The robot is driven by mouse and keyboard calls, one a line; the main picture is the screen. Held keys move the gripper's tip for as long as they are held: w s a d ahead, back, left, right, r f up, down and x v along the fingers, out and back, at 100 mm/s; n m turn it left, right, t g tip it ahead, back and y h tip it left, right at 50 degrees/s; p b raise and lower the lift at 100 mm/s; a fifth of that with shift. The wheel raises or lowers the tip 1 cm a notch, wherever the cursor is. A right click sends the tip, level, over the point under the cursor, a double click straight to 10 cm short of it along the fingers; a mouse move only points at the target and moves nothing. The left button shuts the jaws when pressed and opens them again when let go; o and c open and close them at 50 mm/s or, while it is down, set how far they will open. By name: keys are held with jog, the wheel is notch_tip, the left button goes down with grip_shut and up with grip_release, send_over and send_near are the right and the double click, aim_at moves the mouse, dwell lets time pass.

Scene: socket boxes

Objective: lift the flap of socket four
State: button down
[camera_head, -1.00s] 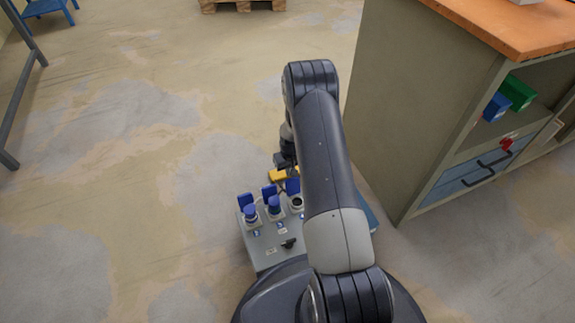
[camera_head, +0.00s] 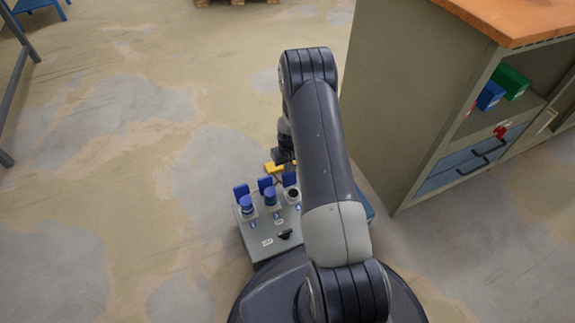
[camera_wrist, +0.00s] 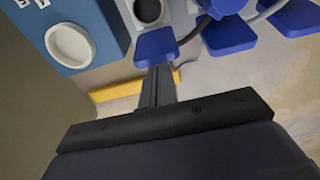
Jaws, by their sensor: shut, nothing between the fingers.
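The grey socket box (camera_head: 262,240) stands low in front of me. In the head view it shows three raised blue flaps (camera_head: 241,190), two blue plugs (camera_head: 270,196) and a black open socket (camera_head: 293,193). My gripper (camera_wrist: 157,68) is shut and empty. In the wrist view its tips overlap the lower edge of the nearest blue flap (camera_wrist: 156,46), beside a dark round socket (camera_wrist: 148,10); contact is unclear. Two more blue flaps (camera_wrist: 228,35) are to the right. I cannot read which is socket four. My arm hides the box's right part in the head view.
A blue panel with a white round fitting (camera_wrist: 70,45) lies left of the flap in the wrist view. A yellow bar (camera_wrist: 115,91) runs behind my fingers. A workbench (camera_head: 410,110) stands to the right.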

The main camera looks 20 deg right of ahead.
jog(key=shift+f, duration=0.15)
notch_tip(320, 180, up, 11)
jog(key=p, duration=0.2)
jog(key=shift+w+f+p, duration=0.15)
jog(key=shift+w+p, duration=0.1)
jog(key=shift+p, duration=0.05)
dwell(0.4)
notch_tip(320, 180, down, 10)
jog(key=b, duration=0.2)
jog(key=shift+s+f, duration=0.2)
jog(key=shift+s, duration=0.1)
jog(key=shift+w+f+b, duration=0.1)
jog(key=shift+b, duration=0.25)
